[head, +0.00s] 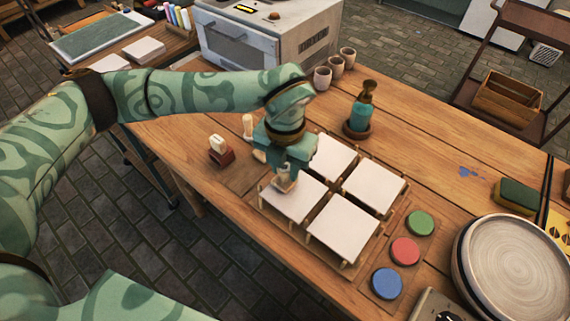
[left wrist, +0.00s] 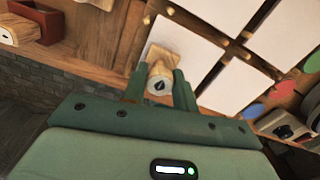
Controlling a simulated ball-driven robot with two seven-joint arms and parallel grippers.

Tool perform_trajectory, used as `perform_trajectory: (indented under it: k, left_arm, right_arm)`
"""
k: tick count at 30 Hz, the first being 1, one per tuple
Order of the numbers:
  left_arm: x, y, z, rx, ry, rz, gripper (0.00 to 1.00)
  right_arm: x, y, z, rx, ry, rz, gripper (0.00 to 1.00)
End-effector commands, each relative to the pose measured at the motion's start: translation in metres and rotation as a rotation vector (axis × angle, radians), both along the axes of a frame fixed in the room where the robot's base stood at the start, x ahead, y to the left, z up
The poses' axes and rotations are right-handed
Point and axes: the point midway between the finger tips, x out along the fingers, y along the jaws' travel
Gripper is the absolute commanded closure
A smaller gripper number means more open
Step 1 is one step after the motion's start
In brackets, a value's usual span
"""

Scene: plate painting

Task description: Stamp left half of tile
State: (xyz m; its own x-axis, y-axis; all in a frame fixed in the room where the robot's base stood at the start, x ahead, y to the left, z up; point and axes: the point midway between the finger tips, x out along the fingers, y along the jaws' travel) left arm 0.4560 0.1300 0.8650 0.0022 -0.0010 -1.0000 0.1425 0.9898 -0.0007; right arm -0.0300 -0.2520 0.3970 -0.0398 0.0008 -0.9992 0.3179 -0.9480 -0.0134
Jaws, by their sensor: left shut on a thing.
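Several blank white tiles rest on a wooden rack in a two-by-two layout on the table, among them the left tile (head: 296,202), the front tile (head: 342,229), the right tile (head: 374,186) and the back tile (head: 332,158). My left gripper (head: 285,183) is over the left tile, pointing down. It is shut on a small wooden stamp (left wrist: 159,77), whose round end with a dark mark shows between the fingers in the left wrist view. Whether the stamp touches the tile cannot be told. My right gripper is not in view.
Green (head: 420,223), red (head: 405,251) and blue (head: 387,283) round pads lie right of the rack. A stamp in a red-brown holder (head: 220,152) stands left.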

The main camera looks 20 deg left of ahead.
Motion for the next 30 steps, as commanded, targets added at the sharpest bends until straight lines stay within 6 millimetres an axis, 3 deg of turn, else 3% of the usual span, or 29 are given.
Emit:
perform_trajectory:
  k: [10, 30]
  left_arm:
    - [-0.002, 0.000, 0.002, 0.003, 0.005, -0.001, 0.86]
    - [-0.001, 0.000, 0.068, 0.001, -0.001, 0.000, 0.86]
  right_arm:
    - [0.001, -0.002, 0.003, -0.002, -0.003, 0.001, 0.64]
    - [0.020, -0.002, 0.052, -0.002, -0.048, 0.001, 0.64]
